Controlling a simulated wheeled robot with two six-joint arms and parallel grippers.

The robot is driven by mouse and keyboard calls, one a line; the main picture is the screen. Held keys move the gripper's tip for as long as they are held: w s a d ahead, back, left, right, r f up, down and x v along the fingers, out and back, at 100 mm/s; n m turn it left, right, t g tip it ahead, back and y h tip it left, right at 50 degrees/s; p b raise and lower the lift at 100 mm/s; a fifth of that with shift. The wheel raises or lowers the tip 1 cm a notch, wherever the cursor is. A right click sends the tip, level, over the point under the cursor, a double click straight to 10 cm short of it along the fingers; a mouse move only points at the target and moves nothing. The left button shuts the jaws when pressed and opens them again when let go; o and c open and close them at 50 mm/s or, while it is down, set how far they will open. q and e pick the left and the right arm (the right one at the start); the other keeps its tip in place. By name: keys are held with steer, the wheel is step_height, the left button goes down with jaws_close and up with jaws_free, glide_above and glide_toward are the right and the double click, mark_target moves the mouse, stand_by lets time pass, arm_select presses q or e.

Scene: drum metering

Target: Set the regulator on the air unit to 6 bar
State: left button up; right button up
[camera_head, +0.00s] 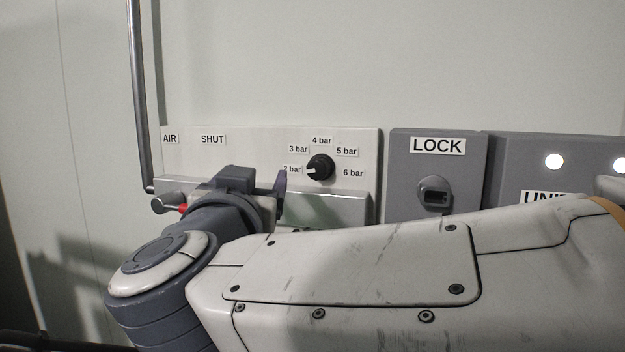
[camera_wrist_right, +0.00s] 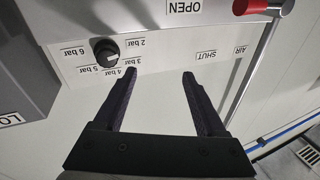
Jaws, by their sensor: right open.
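The air unit (camera_head: 240,145) is a pale panel on the wall with a black regulator knob (camera_head: 320,167). Labels from 2 bar to 6 bar are arranged around the knob. Its white mark points left, toward 2 bar. In the right wrist view the panel appears roughly upside down, with the knob (camera_wrist_right: 106,51) beyond and left of the fingers. My right gripper (camera_head: 262,182) is in front of the panel, left of and slightly below the knob. In the right wrist view its fingers (camera_wrist_right: 159,78) are apart and empty, not touching the knob. My left gripper is not in view.
A grey LOCK box (camera_head: 405,170) and another grey box with white lights (camera_head: 515,165) stand right of the air unit. A red-marked lever (camera_head: 183,209) and vertical pipe (camera_head: 138,90) are at left. My right arm hides much of the lower area.

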mark_target(316, 171)
steer(key=s+d+m+g+h, duration=0.2)
steer(key=s+d+h, duration=0.1)
steer(key=d+h, duration=0.25)
steer(key=shift+h, duration=0.25)
steer(key=x, duration=0.3)
steer(key=p+x, duration=0.1)
steer(key=x, duration=0.5)
steer(key=shift+w+a+f, duration=0.2)
steer(key=shift+w+f, duration=0.05)
steer(key=shift+w, duration=0.05)
jaws_close()
